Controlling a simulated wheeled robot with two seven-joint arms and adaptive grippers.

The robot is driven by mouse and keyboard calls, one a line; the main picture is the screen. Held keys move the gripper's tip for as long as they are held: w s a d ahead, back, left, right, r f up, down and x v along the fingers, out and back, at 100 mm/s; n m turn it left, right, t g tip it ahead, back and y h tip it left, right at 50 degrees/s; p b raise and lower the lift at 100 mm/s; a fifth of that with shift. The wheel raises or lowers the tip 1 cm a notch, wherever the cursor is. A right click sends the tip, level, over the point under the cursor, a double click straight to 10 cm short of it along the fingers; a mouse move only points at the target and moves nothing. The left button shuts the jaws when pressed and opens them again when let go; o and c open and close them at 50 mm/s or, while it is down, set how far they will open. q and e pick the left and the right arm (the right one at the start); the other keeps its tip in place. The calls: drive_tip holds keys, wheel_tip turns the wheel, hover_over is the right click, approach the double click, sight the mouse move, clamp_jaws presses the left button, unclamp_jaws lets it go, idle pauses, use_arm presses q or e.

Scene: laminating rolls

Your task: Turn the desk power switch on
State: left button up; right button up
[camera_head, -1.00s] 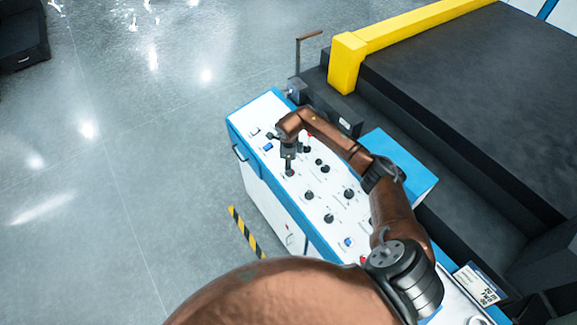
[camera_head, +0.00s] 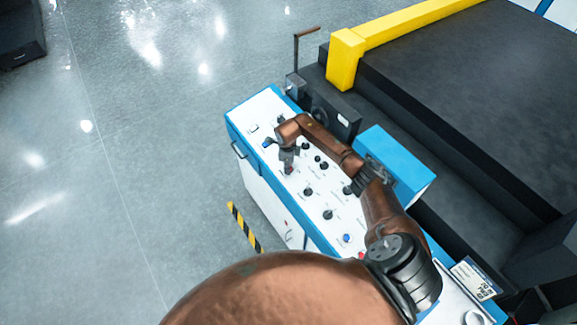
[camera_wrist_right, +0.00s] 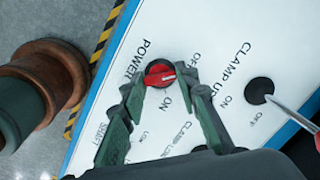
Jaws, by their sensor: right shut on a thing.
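The desk power switch is a red knob (camera_wrist_right: 160,73) on the white panel, with POWER printed beside it and OFF and ON printed on its other side. A pale mark on the knob's face points roughly toward the side with the OFF and ON labels; I cannot tell exactly which one it meets. My right gripper (camera_wrist_right: 165,84) is shut on this knob, with a finger on each side. In the head view, my right gripper (camera_head: 288,168) reaches down to the desk panel (camera_head: 252,114), where hand and arm partly hide the controls. My left gripper is not in view.
A black CLAMP UP knob (camera_wrist_right: 259,91) sits to the right in the wrist view. Several black knobs, such as one (camera_head: 328,214), and a blue button (camera_head: 347,238) share the panel. A dark machine bed (camera_head: 460,90) with a yellow bar (camera_head: 400,30) stands to the right. Open floor lies left.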

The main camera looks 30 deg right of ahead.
drive_tip(key=c, duration=0.5)
drive_tip(key=shift+c, duration=0.2)
drive_tip(key=m+b, duration=0.2)
drive_tip(key=shift+f+m, duration=0.1)
drive_tip(key=shift+m, duration=0.3)
drive_tip(key=m+b, duration=0.1)
drive_tip(key=m, duration=0.3)
drive_tip(key=shift+m+t+h+b, duration=0.3)
drive_tip(key=shift+h+b, duration=0.05)
drive_tip(key=shift+h, duration=0.05)
drive_tip(key=m+b, duration=0.2)
drive_tip(key=m, duration=0.3)
drive_tip(key=shift+a+h, duration=0.1)
drive_tip(key=shift+h, duration=0.3)
drive_tip(key=m+b, duration=0.1)
drive_tip(key=m, duration=0.4)
drive_tip(key=shift+h+b, duration=0.3)
drive_tip(key=shift+b, duration=0.1)
drive_tip(key=shift+m, duration=0.4)
